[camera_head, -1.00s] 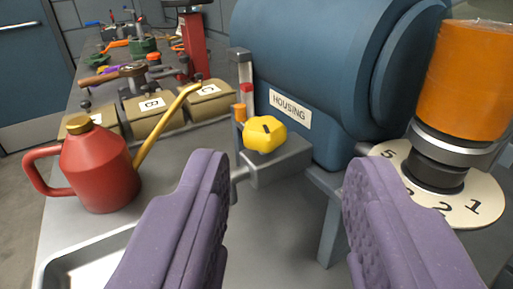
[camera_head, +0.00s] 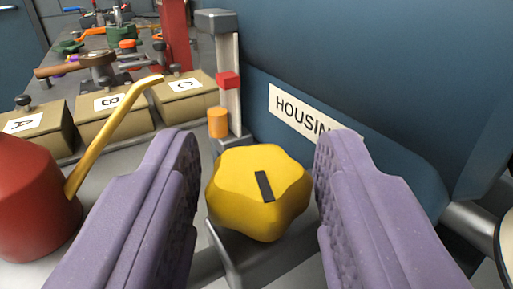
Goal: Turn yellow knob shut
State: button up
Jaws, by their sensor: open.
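The yellow knob (camera_head: 258,205) is a lobed knob with a dark bar mark on its face, sitting low on the front of the blue housing (camera_head: 400,90). The bar runs close to upright in the picture, its top leaning slightly left. My gripper (camera_head: 254,150) is open, with one purple padded finger on the left of the knob and one on the right. A gap shows between the knob and the left finger. The right finger is very close to the knob's edge, and I cannot tell whether they touch. The knob's mount is mostly hidden behind it.
A gauge post with a red block (camera_head: 229,80) and an orange cylinder (camera_head: 218,122) stands just behind the knob. A red oil can (camera_head: 30,195) with a long yellow spout is at the left. Boxes marked A, B and C (camera_head: 185,97) line up behind it.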

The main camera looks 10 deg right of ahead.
jog(key=c, duration=0.8)
jog(key=shift+o, duration=0.2)
